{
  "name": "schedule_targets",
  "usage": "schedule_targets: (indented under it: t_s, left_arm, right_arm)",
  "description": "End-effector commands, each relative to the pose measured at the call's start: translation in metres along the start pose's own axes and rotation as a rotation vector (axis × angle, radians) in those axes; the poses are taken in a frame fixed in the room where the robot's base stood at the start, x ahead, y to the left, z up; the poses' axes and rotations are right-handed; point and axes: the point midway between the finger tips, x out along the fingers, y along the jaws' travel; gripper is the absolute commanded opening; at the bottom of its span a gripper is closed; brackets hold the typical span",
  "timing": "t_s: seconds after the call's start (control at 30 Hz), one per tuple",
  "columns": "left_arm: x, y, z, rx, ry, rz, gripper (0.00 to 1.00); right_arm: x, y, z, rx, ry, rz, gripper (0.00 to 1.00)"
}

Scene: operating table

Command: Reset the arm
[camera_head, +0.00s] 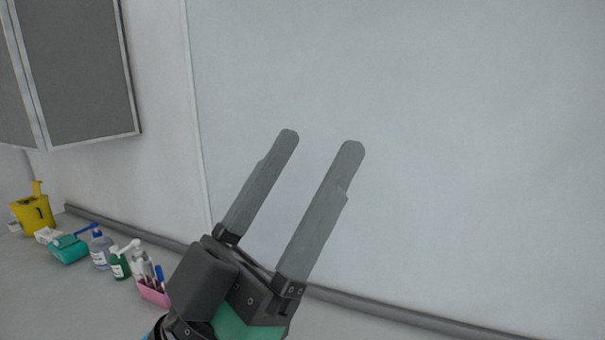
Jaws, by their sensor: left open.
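My left gripper (319,143) is in the lower middle of the head view, raised in front of a pale wall. Its two long grey fingers point up and to the right. They are apart with nothing between them, so it is open and empty. The black gripper body with a green part shows at the bottom edge. My right gripper does not show.
At lower left on a pale surface (70,300) stand a yellow container (34,216), a teal item (69,249), pump bottles (119,263) and a pink holder (153,292) with pens. A grey panel (80,65) hangs upper left. The space around the fingers looks clear.

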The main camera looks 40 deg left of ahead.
Motion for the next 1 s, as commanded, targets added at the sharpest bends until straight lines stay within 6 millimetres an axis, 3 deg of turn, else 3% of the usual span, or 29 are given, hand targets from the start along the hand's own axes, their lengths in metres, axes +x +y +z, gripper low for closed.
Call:
schedule_targets:
  t_s: [0.37, 0.57, 0.8, 0.9, 1.0]
  left_arm:
    - [0.01, -0.001, -0.01, 0.004, -0.001, -0.003, 0.69]
    - [0.061, -0.001, -0.057, 0.003, -0.001, -0.002, 0.69]
    - [0.149, -0.001, -0.138, 0.002, -0.001, -0.002, 0.69]
    - [0.171, -0.001, -0.158, 0.002, -0.001, -0.002, 0.69]
    - [0.178, -0.001, -0.165, 0.002, -0.001, -0.002, 0.69]
  right_arm:
    - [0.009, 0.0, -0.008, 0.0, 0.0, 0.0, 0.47]
    - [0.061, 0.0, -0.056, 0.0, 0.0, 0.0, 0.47]
    - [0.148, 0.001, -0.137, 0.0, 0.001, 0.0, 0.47]
    - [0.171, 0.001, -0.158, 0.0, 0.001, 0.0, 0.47]
    - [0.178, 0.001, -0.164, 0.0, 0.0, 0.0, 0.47]
